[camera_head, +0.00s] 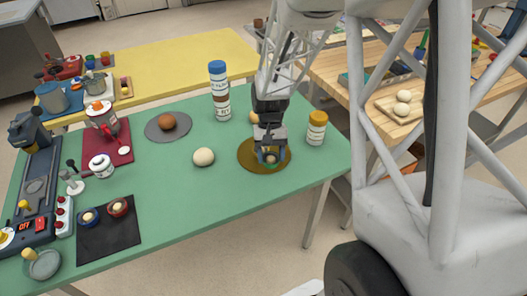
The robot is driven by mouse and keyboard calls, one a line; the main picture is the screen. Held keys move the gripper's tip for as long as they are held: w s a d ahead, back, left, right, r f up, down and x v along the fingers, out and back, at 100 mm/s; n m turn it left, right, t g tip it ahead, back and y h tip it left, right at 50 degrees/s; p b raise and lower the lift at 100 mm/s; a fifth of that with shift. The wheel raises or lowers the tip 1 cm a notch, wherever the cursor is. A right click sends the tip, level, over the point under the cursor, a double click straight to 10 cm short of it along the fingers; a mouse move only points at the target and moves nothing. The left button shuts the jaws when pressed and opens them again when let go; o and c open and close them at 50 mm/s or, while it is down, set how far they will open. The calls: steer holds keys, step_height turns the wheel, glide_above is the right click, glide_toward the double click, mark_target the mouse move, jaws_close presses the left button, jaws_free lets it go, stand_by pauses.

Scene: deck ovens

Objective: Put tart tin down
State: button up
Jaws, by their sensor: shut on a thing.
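My gripper (269,153) points down over a round brown-gold mat (246,163) on the green table. It is shut on a small tart tin (269,161), which shows blue edges and a pale brown filling. The gripper hides much of the tin. The tin is over the mat, low; I cannot tell whether it touches it. Two similar small tins, one blue (89,222) and one red (118,212), sit on a black mat at the lower left.
A dough ball (203,157) lies left of the gold mat. An orange-capped jar (316,128) stands right of it, and a blue-capped bottle (219,95) behind left. Another pale ball (254,118) is partly hidden behind my gripper. The green table's front middle (200,200) is clear.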

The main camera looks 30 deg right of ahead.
steer(key=w+d, duration=0.1)
steer(key=w, duration=0.4)
steer(key=w+d+f, duration=0.1)
steer(key=w, duration=0.4)
steer(key=w+d, duration=0.1)
steer(key=w, duration=0.4)
steer(key=shift+w+d+f, duration=0.2)
steer(key=shift+w+d, duration=0.05)
steer(key=shift+w, duration=0.05)
steer(key=shift+f, duration=0.1)
steer(key=shift+f, duration=1.7)
steer(key=shift+f, duration=0.1)
steer(key=o, duration=1)
